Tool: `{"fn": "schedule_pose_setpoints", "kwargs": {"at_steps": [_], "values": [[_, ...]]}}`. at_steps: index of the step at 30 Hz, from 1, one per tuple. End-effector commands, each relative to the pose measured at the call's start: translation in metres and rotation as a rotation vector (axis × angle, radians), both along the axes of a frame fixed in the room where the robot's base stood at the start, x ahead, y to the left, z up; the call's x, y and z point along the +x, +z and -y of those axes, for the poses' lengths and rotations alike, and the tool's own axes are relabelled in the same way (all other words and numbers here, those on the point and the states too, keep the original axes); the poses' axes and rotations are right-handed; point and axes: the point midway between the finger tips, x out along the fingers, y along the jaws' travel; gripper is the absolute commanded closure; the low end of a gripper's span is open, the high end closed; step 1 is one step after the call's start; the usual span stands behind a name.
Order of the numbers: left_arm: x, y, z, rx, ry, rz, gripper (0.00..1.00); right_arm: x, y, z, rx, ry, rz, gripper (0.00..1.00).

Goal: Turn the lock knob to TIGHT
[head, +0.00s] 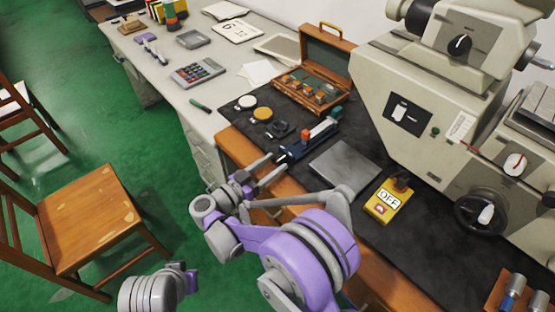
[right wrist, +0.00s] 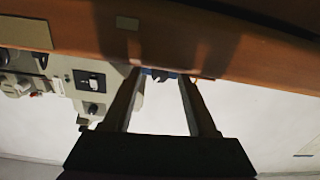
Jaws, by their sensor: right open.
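Several knobs could be the lock knob, and I cannot read TIGHT on any of them. A round knob with a pale pointer (head: 515,163) sits on the front of the beige machine (head: 385,75), and a black dial (head: 460,44) sits higher up. A dark blue fixture with a red block (head: 308,139) lies on the black mat. My right gripper (head: 277,165) is open and empty at the bench's front edge, close to the fixture's near end. The right wrist view shows its two parted fingers (right wrist: 160,78), with a small blue part (right wrist: 160,73) beyond. My left gripper is out of view.
A grey plate (head: 343,163) and a yellow OFF switch box (head: 384,205) lie right of the fixture. An open wooden case (head: 322,55) stands behind. A handwheel (head: 484,214) is on the machine. A wooden chair (head: 92,217) stands on the green floor at left.

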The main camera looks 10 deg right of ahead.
Motion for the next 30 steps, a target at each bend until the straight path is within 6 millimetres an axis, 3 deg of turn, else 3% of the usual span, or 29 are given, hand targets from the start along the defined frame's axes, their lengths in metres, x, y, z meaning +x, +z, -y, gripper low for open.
{"fn": "schedule_pose_setpoints", "kwargs": {"at_steps": [12, 22, 30], "values": [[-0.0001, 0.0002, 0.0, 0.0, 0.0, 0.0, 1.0, -0.0011, -0.0001, -0.0013, 0.0, 0.0, 0.0, 0.42], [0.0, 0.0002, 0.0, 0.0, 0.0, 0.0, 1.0, -0.001, -0.0001, -0.0011, 0.0, 0.0, 0.0, 1.0], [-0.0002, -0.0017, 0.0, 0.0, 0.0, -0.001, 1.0, -0.001, -0.0006, -0.0011, 0.011, 0.0, 0.016, 1.0]]}}
